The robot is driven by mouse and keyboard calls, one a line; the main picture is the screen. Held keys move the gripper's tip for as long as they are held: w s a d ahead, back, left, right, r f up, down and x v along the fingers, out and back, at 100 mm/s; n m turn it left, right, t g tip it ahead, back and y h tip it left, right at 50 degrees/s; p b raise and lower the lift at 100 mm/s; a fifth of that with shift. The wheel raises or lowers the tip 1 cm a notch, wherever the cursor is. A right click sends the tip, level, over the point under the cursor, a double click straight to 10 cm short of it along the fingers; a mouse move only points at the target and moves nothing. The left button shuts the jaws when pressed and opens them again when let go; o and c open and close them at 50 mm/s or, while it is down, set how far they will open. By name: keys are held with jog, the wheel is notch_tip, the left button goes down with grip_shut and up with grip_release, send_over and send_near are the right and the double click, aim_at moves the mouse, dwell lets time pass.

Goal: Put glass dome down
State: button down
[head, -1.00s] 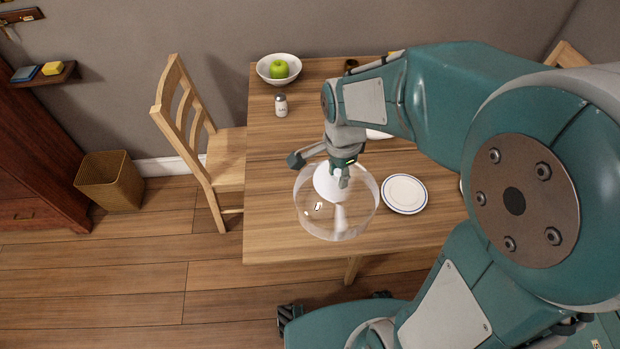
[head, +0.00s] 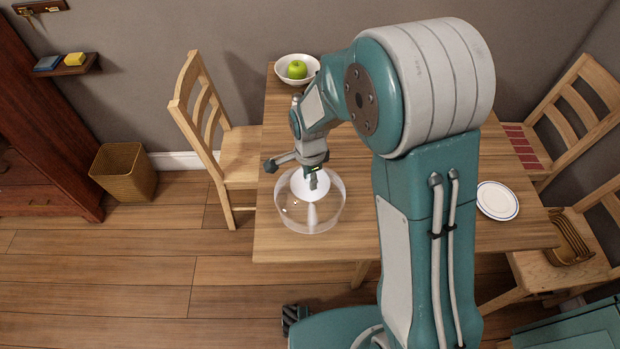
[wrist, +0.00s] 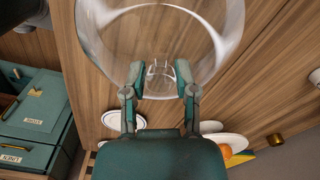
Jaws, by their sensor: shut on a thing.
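The clear glass dome (head: 325,222) is in the head view over the front left part of the wooden table (head: 400,258). My gripper (head: 313,184) is at its top, shut on it, and the dome hangs upright below. I cannot tell whether its rim touches the table. In the wrist view the dome (wrist: 229,40) shows as a wide clear ring beyond the fingers of my gripper (wrist: 160,80). The exact grip point is hard to make out through the glass.
A white plate (head: 497,201) lies at the right. Chairs stand at the left (head: 240,155) and right (head: 575,260). My arm hides the table's middle.

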jog(key=shift+f, duration=0.4)
jog(key=shift+c, duration=2)
grip_release()
jog(key=shift+f, duration=0.1)
notch_tip(320, 180, up, 12)
